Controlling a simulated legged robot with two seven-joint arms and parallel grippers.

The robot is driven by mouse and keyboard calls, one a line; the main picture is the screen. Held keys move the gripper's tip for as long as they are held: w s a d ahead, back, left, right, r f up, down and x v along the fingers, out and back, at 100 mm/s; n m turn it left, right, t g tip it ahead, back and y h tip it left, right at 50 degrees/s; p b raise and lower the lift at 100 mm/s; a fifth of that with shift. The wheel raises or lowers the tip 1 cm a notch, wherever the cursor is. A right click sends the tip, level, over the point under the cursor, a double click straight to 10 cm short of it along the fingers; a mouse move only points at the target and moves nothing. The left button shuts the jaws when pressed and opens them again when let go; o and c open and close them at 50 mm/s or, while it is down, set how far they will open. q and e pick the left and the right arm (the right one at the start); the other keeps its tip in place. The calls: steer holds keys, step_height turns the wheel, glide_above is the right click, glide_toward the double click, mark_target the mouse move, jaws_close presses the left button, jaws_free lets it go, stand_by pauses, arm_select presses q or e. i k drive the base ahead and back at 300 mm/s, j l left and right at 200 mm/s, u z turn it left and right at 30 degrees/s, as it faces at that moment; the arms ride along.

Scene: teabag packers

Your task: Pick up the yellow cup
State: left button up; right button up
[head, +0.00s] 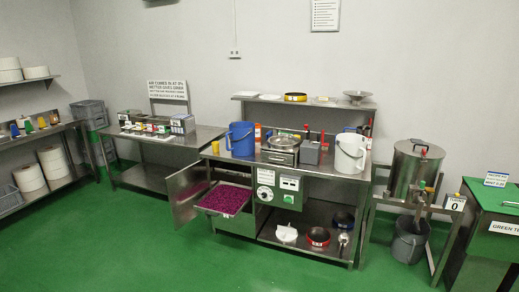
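No yellow cup can be made out with certainty. A small yellow item (216,147) stands near the left end of the middle steel workbench (190,155), left of a blue jug; it is too small to tell whether it is a cup. Another small yellow item (41,122) stands on the left shelf beside green and orange ones. A yellow and black round item (295,97) lies on the upper rack. Neither of my grippers shows in the head view.
The blue jug (241,138) and a white bucket (350,153) stand on the workbench. Its open metal door (187,190) and a tray of purple material (225,199) stick out in front. A large steel pot (414,168) stands right. The green floor (130,240) in front is clear.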

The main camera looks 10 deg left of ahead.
mark_target(216, 147)
steer(key=i+j+u, duration=0.35)
steer(key=i, duration=0.7)
steer(key=i+j+u, duration=0.1)
steer(key=i+u, duration=0.3)
steer(key=i, duration=0.7)
